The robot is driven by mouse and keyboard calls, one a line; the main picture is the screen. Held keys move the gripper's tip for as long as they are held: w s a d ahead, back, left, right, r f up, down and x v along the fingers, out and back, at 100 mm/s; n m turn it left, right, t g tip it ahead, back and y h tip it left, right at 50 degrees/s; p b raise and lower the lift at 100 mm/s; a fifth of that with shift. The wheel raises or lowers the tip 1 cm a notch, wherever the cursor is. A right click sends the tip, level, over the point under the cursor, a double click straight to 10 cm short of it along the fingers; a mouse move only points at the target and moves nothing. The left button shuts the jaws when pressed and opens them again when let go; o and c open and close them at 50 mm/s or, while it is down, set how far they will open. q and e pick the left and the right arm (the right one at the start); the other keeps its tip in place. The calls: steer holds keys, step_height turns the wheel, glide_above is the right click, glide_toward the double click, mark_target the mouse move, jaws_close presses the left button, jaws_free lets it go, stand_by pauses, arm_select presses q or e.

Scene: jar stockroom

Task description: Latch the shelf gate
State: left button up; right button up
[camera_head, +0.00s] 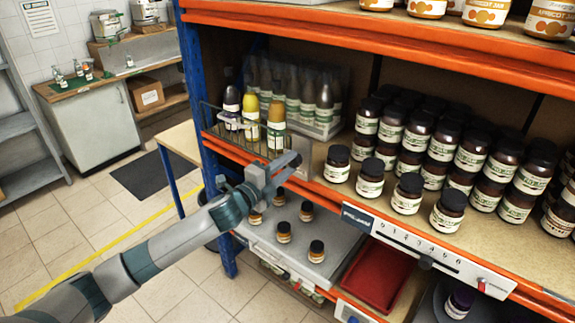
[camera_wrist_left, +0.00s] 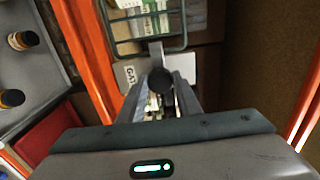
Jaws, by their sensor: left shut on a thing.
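The shelf gate (camera_head: 228,128) is a low dark wire frame at the left end of the middle shelf, in front of several bottles. Its wire also shows at the top of the left wrist view (camera_wrist_left: 150,48). My left gripper (camera_head: 279,170) is at the shelf's orange front edge, by the gate's right end. In the left wrist view, its fingers are shut on a dark round knob (camera_wrist_left: 161,81), with a short grey bar running from it toward the wire frame. Whether the latch is engaged cannot be told. My right gripper is not in view.
Several dark jars (camera_head: 408,194) stand right of the gripper along the shelf front. Below are a grey tray (camera_head: 275,240) with small jars and a red tray (camera_head: 376,275). A slider panel (camera_head: 425,250) is on the shelf edge. Open floor lies left.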

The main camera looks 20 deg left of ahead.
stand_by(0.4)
arm_select(q)
steer(key=o, duration=1.1)
steer(key=shift+s, duration=0.15)
steer(key=shift+s+a+f+b, duration=0.15)
steer(key=shift+s+a+b, duration=0.15)
steer(key=shift+s, duration=0.25)
steer(key=shift+b+v, duration=2.7)
steer(key=shift+v, duration=5.25)
